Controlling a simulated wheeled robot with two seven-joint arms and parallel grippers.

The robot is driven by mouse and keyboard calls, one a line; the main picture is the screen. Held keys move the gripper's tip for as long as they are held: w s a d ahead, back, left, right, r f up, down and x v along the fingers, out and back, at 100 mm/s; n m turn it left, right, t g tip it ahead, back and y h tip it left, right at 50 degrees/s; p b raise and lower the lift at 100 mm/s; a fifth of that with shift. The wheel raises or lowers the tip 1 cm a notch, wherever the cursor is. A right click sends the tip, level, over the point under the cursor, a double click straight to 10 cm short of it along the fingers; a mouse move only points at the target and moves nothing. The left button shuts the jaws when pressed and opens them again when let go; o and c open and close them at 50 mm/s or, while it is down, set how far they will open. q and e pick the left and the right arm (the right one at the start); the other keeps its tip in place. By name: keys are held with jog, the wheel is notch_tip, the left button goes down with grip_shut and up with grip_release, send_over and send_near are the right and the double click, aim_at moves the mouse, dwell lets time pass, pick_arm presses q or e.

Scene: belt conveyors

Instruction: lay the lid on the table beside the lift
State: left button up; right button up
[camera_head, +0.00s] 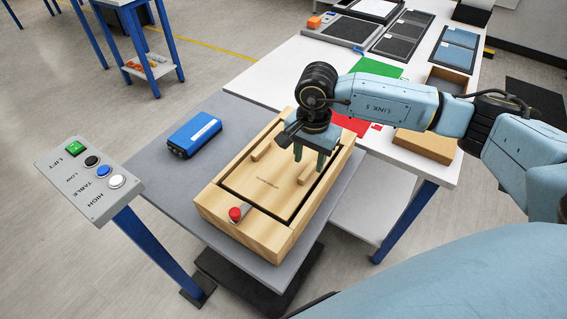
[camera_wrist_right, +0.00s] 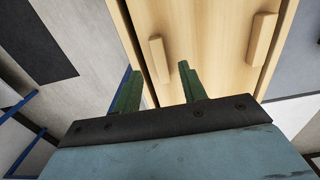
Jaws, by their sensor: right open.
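The lid (camera_head: 262,196) is a pale wooden panel lying in the top of a wooden box (camera_head: 214,209), with two raised wooden grips. The left grip (camera_head: 262,149) is clear; the right one is close to my right gripper. The box stands on the grey lift platform (camera_head: 170,185). My right gripper (camera_head: 309,163) is open over the right part of the lid. In the right wrist view its green fingers (camera_wrist_right: 160,88) point at one grip (camera_wrist_right: 158,60), and the other grip (camera_wrist_right: 262,38) is further right. Contact cannot be told. The white table (camera_head: 285,72) is behind the lift. My left gripper is not in view.
A red knob (camera_head: 236,214) sits on the box's near edge. A blue device (camera_head: 194,134) lies on the platform. A button panel (camera_head: 88,180) stands at left. The table holds a green sheet (camera_head: 375,75), a cardboard box (camera_head: 425,147) and several dark trays; its left end is bare.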

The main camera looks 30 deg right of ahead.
aim_at(308, 170)
notch_tip(308, 170, down, 3)
jog(key=shift+r, duration=0.15)
jog(key=shift+f, duration=0.4)
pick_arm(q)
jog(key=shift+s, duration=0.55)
pick_arm(e)
jog(key=shift+w, duration=0.1)
grip_shut()
